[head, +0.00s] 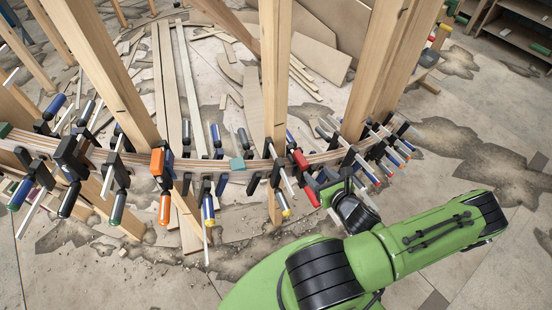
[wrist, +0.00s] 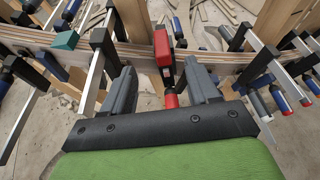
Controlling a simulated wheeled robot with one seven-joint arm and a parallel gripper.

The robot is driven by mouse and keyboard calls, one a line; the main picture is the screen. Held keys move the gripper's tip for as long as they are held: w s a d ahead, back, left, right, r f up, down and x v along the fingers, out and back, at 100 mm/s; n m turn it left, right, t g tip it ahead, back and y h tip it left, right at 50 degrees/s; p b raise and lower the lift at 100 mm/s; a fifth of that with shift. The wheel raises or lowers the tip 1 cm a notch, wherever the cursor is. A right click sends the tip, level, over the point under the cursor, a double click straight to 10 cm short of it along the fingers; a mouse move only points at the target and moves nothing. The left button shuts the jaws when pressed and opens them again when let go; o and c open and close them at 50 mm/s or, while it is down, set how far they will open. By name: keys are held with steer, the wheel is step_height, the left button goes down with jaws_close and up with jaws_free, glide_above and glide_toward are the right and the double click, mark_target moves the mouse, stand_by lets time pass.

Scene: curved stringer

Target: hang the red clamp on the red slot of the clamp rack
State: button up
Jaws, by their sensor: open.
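The red clamp (head: 300,160) sits on the curved wooden stringer (head: 225,163), right of its middle, among other clamps. In the wrist view the red clamp (wrist: 162,47) is straight ahead, with its red head at the stringer and its red handle pointing toward my gripper. My gripper (wrist: 162,82) is open, with one finger on each side of the handle; I cannot tell whether either touches it. In the head view my gripper (head: 328,192) is beside the stringer at the red clamp, partly hidden by my arm. I cannot make out the clamp rack or its red slot.
An orange clamp (head: 157,162) and several blue, black and yellow-handled clamps crowd the stringer on both sides. A teal block (head: 237,163) is on the stringer left of the red clamp. Upright wooden posts (head: 275,80) rise behind. Open floor (head: 470,150) lies to the right.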

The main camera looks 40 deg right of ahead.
steer(key=b, duration=0.5)
glide_toward(299, 155)
steer(key=f, duration=0.1)
steer(key=shift+b+x, duration=0.75)
steer(key=shift+b, duration=0.35)
steer(key=b+x, duration=0.1)
steer(key=x, duration=0.1)
steer(key=b+x, duration=0.1)
steer(key=x, duration=0.5)
steer(key=shift+w+d+r+b, duration=0.1)
steer(key=shift+w+r+b, duration=0.15)
steer(key=shift+w+b, duration=0.15)
steer(key=shift+c, duration=0.4)
jaws_close()
steer(key=shift+r, duration=0.1)
